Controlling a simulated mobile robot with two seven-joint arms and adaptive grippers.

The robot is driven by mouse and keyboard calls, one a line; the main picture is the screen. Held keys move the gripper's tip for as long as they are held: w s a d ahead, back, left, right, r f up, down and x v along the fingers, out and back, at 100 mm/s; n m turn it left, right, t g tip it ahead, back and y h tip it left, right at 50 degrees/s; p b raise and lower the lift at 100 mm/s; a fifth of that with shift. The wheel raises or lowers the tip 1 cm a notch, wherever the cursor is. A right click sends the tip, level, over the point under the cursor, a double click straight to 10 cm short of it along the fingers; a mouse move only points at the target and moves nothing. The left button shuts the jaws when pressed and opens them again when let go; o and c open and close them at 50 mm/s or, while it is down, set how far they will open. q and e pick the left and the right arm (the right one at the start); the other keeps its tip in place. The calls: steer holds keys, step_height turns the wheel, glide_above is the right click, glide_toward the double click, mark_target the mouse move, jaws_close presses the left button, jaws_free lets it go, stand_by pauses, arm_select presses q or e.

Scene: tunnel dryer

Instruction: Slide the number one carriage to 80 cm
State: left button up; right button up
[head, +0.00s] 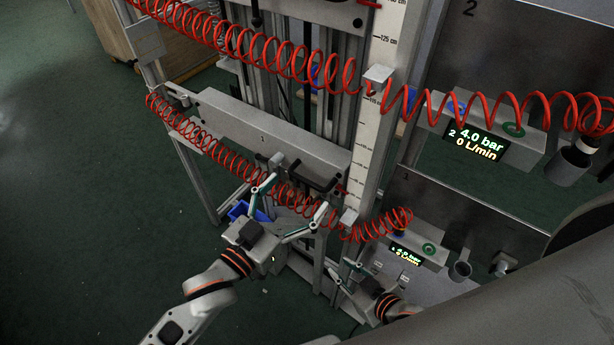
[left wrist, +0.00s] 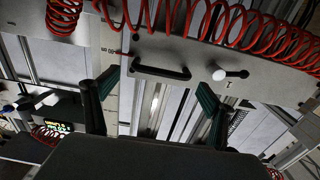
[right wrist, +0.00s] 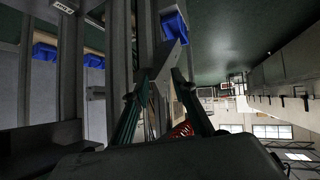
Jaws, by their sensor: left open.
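The number one carriage (head: 262,138) is a long grey beam marked 1, across the vertical rails at the lower level. It carries a black bar handle (head: 312,178) and a pale knob (head: 277,160). In the left wrist view the handle (left wrist: 160,73) and the knob with a black lever (left wrist: 222,74) face me. A white vertical scale (head: 380,120) stands at its right end; a mark in the left wrist view seems to read 50 cm. My left gripper (head: 295,198) is open just before the handle, not holding it. My right gripper (head: 343,268) is lower right, open and apart from the carriage.
Red coiled hoses (head: 235,165) hang across the carriage front and above it. Gauge panels with lit displays (head: 476,143) (head: 408,252) stand to the right. A blue bin (head: 238,211) is low behind my left gripper. Green floor at left is clear.

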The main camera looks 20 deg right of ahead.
mark_target(307, 180)
arm_select(q)
steer(key=x, duration=0.3)
steer(key=shift+w+d, duration=0.25)
steer(key=shift+w, duration=0.1)
steer(key=shift+w+d, duration=0.25)
steer(key=shift+d, duration=0.1)
arm_select(e)
steer(key=shift+w+r, duration=0.55)
